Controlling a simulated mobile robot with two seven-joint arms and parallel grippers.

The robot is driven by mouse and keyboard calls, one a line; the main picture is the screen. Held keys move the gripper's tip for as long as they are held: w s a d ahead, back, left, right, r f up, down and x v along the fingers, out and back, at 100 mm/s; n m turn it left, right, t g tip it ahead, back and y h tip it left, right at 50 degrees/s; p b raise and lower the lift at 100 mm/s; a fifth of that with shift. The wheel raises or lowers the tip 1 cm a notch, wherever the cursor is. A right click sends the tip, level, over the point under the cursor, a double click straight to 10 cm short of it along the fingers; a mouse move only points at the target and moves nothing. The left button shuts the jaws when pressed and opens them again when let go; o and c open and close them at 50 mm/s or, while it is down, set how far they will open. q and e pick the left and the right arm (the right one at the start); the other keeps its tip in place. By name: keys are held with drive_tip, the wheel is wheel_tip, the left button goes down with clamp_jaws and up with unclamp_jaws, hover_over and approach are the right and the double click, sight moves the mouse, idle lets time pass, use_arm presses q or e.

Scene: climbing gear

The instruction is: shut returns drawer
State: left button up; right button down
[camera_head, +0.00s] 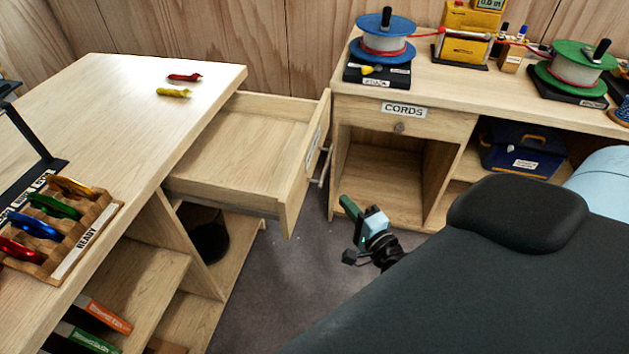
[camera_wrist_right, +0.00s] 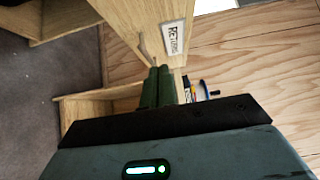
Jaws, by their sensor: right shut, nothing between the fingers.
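The returns drawer (camera_head: 240,150) is pulled out from the desk on the left and looks empty inside. Its front panel (camera_head: 308,165) faces right, with a bar handle (camera_head: 325,166) on it. In the right wrist view the drawer front (camera_wrist_right: 128,18) carries a RETURNS label (camera_wrist_right: 173,38), with the handle (camera_wrist_right: 145,48) beside it. My right gripper (camera_head: 349,206) is shut and empty, low and to the right of the drawer front. In the wrist view its green fingers (camera_wrist_right: 158,86) point towards the drawer front near the handle; contact cannot be told. My left gripper is not in view.
The left desk (camera_head: 120,110) holds a red and a yellow piece and a READY rack (camera_head: 60,225) of carabiners. The right bench (camera_head: 440,85) has a shut CORDS drawer (camera_head: 400,117), cord spools on top and a blue case (camera_head: 522,150) below. Grey floor lies between.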

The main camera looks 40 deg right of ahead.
approach(306, 173)
drive_tip(key=w+d, duration=0.3)
drive_tip(key=shift+w+a+r+p, duration=0.2)
drive_tip(key=shift+w+a+p, duration=0.3)
drive_tip(key=shift+w, duration=0.5)
drive_tip(key=shift+w+a+f, duration=0.1)
drive_tip(key=shift+w+a, duration=0.4)
drive_tip(key=shift+a, duration=0.05)
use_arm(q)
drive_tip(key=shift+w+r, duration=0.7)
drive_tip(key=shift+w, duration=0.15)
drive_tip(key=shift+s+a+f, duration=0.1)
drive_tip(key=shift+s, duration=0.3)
use_arm(e)
drive_tip(key=shift+w+a, duration=0.1)
drive_tip(key=shift+a, duration=0.05)
